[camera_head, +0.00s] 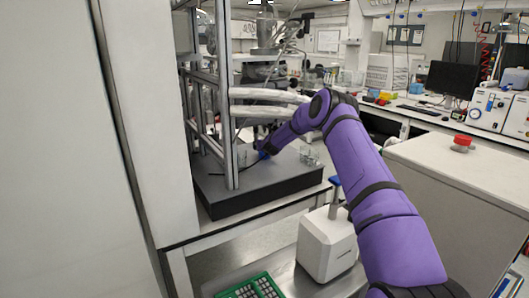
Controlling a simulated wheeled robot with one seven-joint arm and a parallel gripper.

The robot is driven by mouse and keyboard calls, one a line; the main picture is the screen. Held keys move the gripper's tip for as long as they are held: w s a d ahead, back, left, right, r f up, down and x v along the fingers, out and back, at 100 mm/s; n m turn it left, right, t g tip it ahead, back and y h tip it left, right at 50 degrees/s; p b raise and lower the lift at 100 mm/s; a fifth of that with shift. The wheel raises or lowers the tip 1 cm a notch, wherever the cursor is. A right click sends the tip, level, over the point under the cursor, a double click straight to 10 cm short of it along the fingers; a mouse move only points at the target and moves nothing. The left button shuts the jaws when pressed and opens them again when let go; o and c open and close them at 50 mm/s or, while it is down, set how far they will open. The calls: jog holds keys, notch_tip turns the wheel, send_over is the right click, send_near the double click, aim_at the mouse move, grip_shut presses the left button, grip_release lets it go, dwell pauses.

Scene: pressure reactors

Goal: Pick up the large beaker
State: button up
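Clear glassware that looks like beakers (309,156) stands on the dark grey platform (262,190), right of my arm's end. It is small and faint, so I cannot tell which piece is the large beaker. My purple arm reaches from the lower right to the platform. My gripper (262,154) is at its far end, low over the platform, left of this glassware and close to the metal frame. Its fingers are too small and dark to make out. I cannot see whether anything is between them.
A metal frame (229,110) with pale hoses (268,95) rises around the platform's left and back. A white device (326,244) and a green rack (252,287) stand in front, lower down. A grey cabinet (465,170) with a red button (462,142) is at right.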

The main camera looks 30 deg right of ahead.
jog(key=shift+w+d+f, duration=0.1)
jog(key=shift+w, duration=0.25)
jog(key=c, duration=1.2)
jog(key=shift+r, duration=0.35)
